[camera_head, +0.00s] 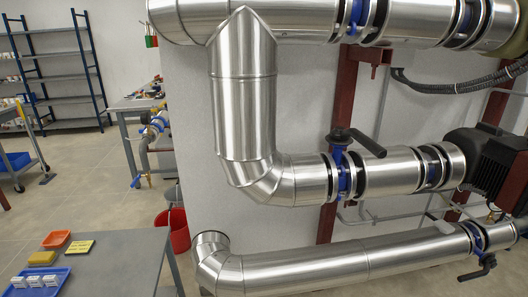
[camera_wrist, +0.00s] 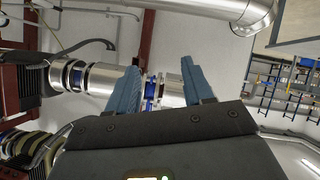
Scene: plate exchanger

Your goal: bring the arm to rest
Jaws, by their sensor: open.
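My gripper (camera_wrist: 160,90) shows in the wrist view, with two blue-grey fingers spread apart and nothing between them. Behind the gap stand a silver pipe (camera_wrist: 100,78) and a blue flange (camera_wrist: 150,92), at a distance that I cannot tell. The wrist view is turned, with shelving on its right side. My arm and gripper do not show in the head view.
Large silver pipes (camera_head: 245,95) with a black-handled valve (camera_head: 350,140) fill the head view's middle and right. A grey table (camera_head: 110,265) at lower left bears a blue tray (camera_head: 38,283), an orange tray (camera_head: 56,239) and yellow items. A red bucket (camera_head: 178,232) stands beside it. Open floor lies at left.

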